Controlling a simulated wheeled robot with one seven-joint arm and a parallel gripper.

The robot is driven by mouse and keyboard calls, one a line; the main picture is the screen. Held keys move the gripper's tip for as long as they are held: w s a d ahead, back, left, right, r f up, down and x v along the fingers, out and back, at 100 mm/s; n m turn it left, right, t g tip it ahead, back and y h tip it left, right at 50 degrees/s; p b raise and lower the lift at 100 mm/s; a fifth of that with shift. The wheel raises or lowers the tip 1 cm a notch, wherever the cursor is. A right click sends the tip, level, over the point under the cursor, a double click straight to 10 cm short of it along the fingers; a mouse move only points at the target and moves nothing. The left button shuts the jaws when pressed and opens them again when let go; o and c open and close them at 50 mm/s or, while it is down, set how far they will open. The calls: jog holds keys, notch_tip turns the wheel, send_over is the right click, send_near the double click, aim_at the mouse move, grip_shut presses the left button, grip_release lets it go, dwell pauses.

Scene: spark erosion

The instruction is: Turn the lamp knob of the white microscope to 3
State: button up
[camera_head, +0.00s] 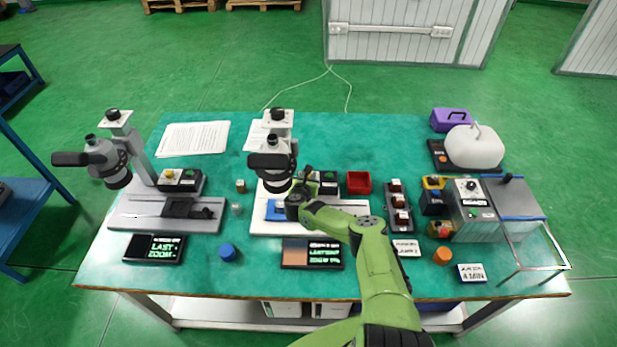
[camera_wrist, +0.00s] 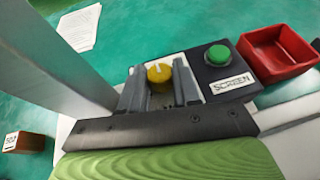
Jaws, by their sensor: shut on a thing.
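The white microscope (camera_head: 279,130) stands mid-table on a white base plate (camera_head: 270,229), with a dark eyepiece head. A dark control box (camera_head: 329,187) sits by it; in the wrist view the box (camera_wrist: 205,66) carries a green button, a "SCREEN" label and a yellow knob (camera_wrist: 160,73). My gripper (camera_head: 303,183) reaches the box from the front right. In the wrist view my gripper (camera_wrist: 159,80) has a finger on each side of the yellow knob and is shut on it. A pale pointer line shows on the knob's top; no scale numbers are readable. The head view hides the knob.
A grey microscope (camera_head: 118,160) with its own box stands left. A red tray (camera_head: 359,183) lies just right of the control box, also in the wrist view (camera_wrist: 278,55). A dark switch strip (camera_head: 398,207) stands further right. A screen (camera_head: 312,254) lies in front.

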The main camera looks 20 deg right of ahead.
jog(key=shift+m+h, duration=0.3)
jog(key=shift+m, duration=0.1)
jog(key=o, duration=1.1)
jog(key=shift+c, duration=0.2)
jog(key=p+v, duration=0.1)
jog(key=v, duration=0.4)
jog(key=shift+a+r+p, duration=0.2)
jog(key=shift+r+p, duration=0.1)
jog(key=shift+p, duration=0.05)
jog(key=shift+g, duration=0.3)
jog(key=s+a, duration=0.2)
jog(key=s, duration=0.1)
jog(key=s+a, duration=0.2)
jog(key=s, duration=0.1)
jog(key=s+a, duration=0.2)
jog(key=s, duration=0.1)
jog(key=shift+s+a+f+b, duration=0.2)
jog(key=shift+s+a+b, duration=0.1)
